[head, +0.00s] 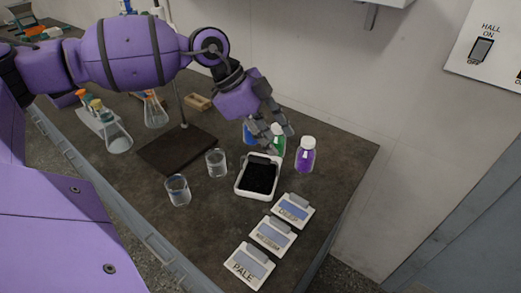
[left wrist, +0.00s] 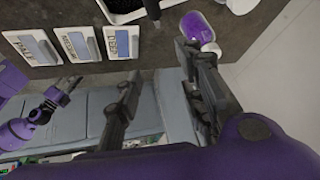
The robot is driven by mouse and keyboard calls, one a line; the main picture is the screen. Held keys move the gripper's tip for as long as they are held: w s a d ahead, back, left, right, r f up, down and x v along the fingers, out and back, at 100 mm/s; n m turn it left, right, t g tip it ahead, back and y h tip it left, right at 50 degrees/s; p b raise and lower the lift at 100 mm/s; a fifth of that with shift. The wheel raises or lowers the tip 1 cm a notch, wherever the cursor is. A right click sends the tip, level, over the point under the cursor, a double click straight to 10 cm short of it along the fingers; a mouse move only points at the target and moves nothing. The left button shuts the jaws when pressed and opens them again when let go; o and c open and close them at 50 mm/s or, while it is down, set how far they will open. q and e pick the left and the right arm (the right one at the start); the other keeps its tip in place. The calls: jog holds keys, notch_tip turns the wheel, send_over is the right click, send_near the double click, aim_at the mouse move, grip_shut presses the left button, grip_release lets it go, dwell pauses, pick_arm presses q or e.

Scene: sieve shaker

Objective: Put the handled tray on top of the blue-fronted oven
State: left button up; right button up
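A white-rimmed tray (head: 239,180) with dark contents sits on the dark bench; I take it for the handled tray. A grey piece shows at its far edge, but I cannot tell if it is the handle. Part of its rim shows at the top of the left wrist view (left wrist: 121,20). My left gripper (head: 272,138) is just beyond the tray's far side, over several bottles, and its fingers stand apart with nothing between them. A dark gripper on a purple arm, seemingly my right gripper (left wrist: 52,103), is small at the left wrist view's left. No blue-fronted oven is identifiable.
A purple bottle (head: 305,156) stands right of the gripper; green (head: 278,143) and blue bottles are partly hidden behind it. Two glass beakers (head: 216,163) (head: 177,190) stand left of the tray. Labelled cards (head: 272,236) lie in front. A dark stand base (head: 176,149) is farther left.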

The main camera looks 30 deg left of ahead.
pick_arm(q)
jog(key=y, duration=0.2)
send_over(261, 158)
jog(key=s+a, duration=0.2)
notch_tip(261, 158, down, 4)
jog(key=x, duration=0.7)
jog(key=shift+w+d+r+p, duration=0.15)
jog(key=shift+w+p, duration=0.2)
jog(key=shift+w, duration=0.05)
grip_shut()
